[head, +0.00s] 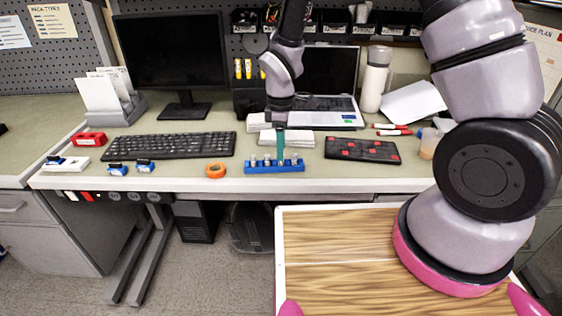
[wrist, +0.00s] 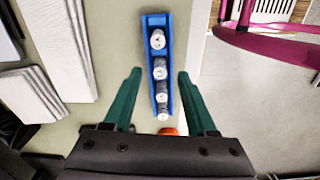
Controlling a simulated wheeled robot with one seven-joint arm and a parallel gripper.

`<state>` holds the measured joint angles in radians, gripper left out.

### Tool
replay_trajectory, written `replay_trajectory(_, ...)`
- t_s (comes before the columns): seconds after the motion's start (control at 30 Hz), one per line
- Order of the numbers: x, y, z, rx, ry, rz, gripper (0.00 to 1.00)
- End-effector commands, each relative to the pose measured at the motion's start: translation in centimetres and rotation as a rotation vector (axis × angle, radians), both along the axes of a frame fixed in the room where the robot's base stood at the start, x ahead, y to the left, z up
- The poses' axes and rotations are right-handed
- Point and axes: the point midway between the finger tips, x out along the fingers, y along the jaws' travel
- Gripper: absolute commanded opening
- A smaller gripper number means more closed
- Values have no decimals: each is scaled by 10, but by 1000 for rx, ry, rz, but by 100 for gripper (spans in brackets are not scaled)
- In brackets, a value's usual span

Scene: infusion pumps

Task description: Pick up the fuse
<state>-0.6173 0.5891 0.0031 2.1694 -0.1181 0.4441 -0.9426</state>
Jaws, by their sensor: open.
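A blue rack (head: 274,169) stands near the front edge of the desk and holds several small upright cylinders with pale metal caps, the fuses (head: 294,159). In the wrist view the blue rack (wrist: 150,22) runs lengthwise between my fingers, with the fuses (wrist: 158,40) in a row along it. My gripper (head: 281,146) points down just above the rack, its green fingers covering part of it in the head view. In the wrist view my gripper (wrist: 160,75) is open, one finger on each side of the rack, and holds nothing.
White boxes (head: 300,139) lie behind the rack. A black pad with red keys (head: 362,150) is to the right. The desk's front edge is close to the rack.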

Motion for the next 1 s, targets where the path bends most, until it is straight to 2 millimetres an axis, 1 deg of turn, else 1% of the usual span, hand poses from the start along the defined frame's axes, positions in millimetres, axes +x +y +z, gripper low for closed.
replay_trajectory(0.03, -1, 0, -9, -2, 2, 0, 57)
replay_trajectory(0.13, 0, 0, -18, -1, 1, 1, 57)
replay_trajectory(0.23, 0, 0, -22, 0, 0, 0, 57)
replay_trajectory(0.4, 0, 0, -22, 1, 0, -1, 57)
replay_trajectory(0.43, 0, 0, -22, 1, 0, -1, 50)
replay_trajectory(0.47, 0, 0, -22, 1, 0, -1, 38)
replay_trajectory(0.5, 0, 0, -22, 1, 0, -1, 23)
replay_trajectory(0.57, 0, 0, -21, 1, 0, -1, 0)
replay_trajectory(0.87, 0, 0, -21, 1, 0, -1, 0)
replay_trajectory(0.97, 1, 0, -15, 2, -2, 0, 0)
replay_trajectory(1.0, 1, 1, -10, 3, -3, 0, 0)
